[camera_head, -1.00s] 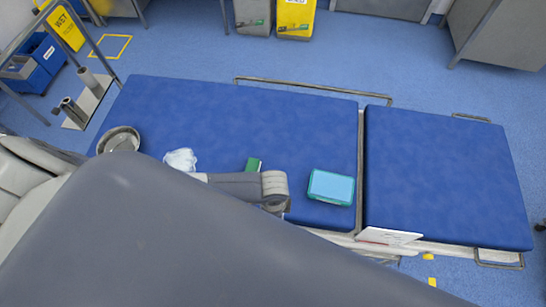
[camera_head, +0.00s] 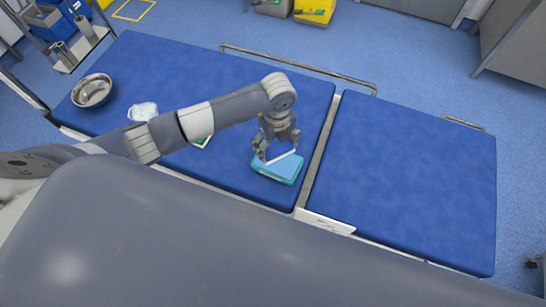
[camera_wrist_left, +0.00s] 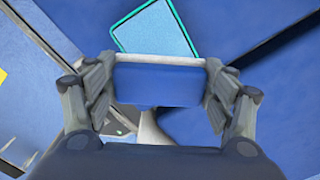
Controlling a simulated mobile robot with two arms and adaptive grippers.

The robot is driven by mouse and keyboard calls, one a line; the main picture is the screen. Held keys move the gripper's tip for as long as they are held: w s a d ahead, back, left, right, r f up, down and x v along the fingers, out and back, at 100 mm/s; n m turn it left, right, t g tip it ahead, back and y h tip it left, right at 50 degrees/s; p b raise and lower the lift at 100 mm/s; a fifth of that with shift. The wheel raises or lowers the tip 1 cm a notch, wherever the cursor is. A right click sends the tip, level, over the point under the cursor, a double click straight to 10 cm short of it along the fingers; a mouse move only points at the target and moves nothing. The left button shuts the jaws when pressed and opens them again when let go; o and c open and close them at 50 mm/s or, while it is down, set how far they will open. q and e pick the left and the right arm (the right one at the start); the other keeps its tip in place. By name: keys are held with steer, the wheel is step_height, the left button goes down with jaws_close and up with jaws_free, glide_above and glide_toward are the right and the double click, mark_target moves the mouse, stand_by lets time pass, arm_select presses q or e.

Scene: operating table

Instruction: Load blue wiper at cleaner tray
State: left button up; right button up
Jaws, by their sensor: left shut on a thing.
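My left gripper (camera_head: 278,142) is shut on a blue wiper (camera_wrist_left: 158,84), a flat blue piece with a pale edge held between both fingers in the left wrist view. In the head view the fingers hide most of it; its pale edge shows. The cleaner tray (camera_head: 272,176), light blue inside with a teal rim, lies on the blue table pad just below the gripper. The tray also shows at the top of the left wrist view (camera_wrist_left: 158,30), partly hidden by the wiper. I cannot tell whether wiper and tray touch. My right gripper is out of view.
A metal bowl (camera_head: 93,90) and a crumpled white item (camera_head: 142,111) lie on the left of the table pad (camera_head: 190,65). A green-and-white item (camera_head: 203,142) is partly behind my arm. The right pad (camera_head: 410,165) is clear. A metal rail (camera_head: 300,66) runs along the far edge.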

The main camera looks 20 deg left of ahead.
mark_target(276, 153)
arm_select(q)
steer(key=shift+w+d, duration=0.1)
steer(key=shift+w, duration=0.05)
steer(key=shift+f+b, duration=0.2)
steer(key=shift+b, duration=0.1)
steer(key=shift+a+f+b, duration=0.2)
steer(key=shift+f+b, duration=0.85)
steer(key=shift+f, duration=0.15)
step_height(276, 153, down, 2)
steer(key=shift+d+f+b, duration=0.1)
steer(key=shift+f+b, duration=0.15)
steer(key=shift+b, duration=0.85)
steer(key=shift+f, duration=0.25)
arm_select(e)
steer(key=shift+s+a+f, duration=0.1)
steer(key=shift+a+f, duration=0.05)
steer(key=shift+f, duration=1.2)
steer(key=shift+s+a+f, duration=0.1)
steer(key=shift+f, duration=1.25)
arm_select(q)
steer(key=shift+f+b, duration=0.15)
steer(key=shift+b, duration=0.2)
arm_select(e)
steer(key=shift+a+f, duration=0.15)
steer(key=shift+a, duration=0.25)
arm_select(q)
steer(key=shift+f, duration=0.3)
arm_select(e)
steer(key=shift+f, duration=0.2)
